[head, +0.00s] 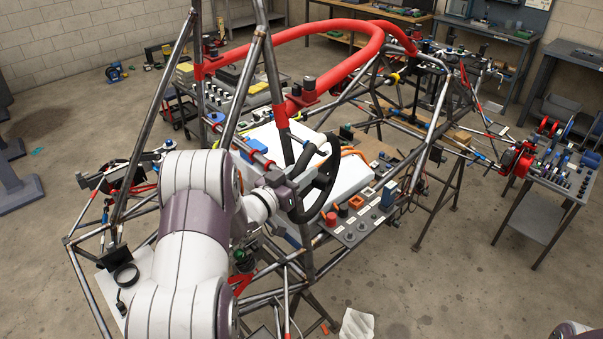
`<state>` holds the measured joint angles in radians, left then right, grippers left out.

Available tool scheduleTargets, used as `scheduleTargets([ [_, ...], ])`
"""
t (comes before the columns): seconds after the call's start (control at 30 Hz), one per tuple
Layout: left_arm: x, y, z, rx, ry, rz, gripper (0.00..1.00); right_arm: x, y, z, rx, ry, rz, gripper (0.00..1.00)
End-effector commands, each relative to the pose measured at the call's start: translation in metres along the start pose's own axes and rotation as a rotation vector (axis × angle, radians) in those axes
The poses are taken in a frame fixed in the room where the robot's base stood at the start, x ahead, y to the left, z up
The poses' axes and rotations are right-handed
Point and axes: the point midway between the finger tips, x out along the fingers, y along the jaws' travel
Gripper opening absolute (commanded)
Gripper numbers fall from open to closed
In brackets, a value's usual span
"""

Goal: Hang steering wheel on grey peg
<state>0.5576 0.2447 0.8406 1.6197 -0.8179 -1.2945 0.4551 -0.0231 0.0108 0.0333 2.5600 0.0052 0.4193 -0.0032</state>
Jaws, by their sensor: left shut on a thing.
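The black steering wheel (329,182) is in the middle of the head view, tilted and seen partly from the side, in front of the white panel in the chassis. My left gripper (289,193) is shut on the wheel at its left side and holds it up. The gripper's fingertips are partly hidden by the wheel and by my arm. I cannot make out for certain which part is the grey peg; several tubes and posts stand close to the wheel. My right gripper is not in view.
The tube chassis (165,95) surrounds the wheel, with a thick red bar (340,29) above. A grey control panel (367,222) with knobs lies just right of and below the wheel. A tool cart (563,178) stands at the right. The floor at the lower right is mostly clear.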

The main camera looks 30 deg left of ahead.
Motion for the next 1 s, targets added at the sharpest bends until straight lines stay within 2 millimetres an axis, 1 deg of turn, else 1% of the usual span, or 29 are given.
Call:
scheduleTargets([
  [0.07, 0.0, 0.0, 0.001, -0.002, -0.003, -0.001, 0.0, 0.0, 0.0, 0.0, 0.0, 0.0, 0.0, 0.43],
  [0.1, -0.001, 0.0, 0.002, -0.002, -0.003, -0.001, 0.4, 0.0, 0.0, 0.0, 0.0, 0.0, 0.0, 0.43],
  [0.17, -0.001, 0.0, 0.002, -0.002, -0.003, -0.001, 0.59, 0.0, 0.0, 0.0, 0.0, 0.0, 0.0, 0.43],
  [0.2, -0.001, 0.0, 0.002, -0.002, -0.003, -0.001, 0.63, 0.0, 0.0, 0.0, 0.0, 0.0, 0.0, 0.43],
  [0.47, -0.001, 0.0, 0.004, -0.004, -0.007, -0.002, 0.63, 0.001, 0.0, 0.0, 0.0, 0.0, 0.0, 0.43],
  [0.57, -0.008, -0.001, 0.004, -0.003, -0.005, -0.004, 0.63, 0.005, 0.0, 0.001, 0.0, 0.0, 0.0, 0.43],
  [0.67, -0.024, -0.002, 0.006, -0.002, -0.004, -0.005, 0.63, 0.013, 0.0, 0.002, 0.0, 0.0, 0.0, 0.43],
  [0.9, -0.084, -0.002, 0.006, -0.001, -0.002, -0.007, 0.63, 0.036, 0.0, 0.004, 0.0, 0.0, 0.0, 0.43],
  [1.0, -0.106, -0.002, 0.005, -0.002, -0.003, -0.006, 0.63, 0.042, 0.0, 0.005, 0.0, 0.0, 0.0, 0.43],
])
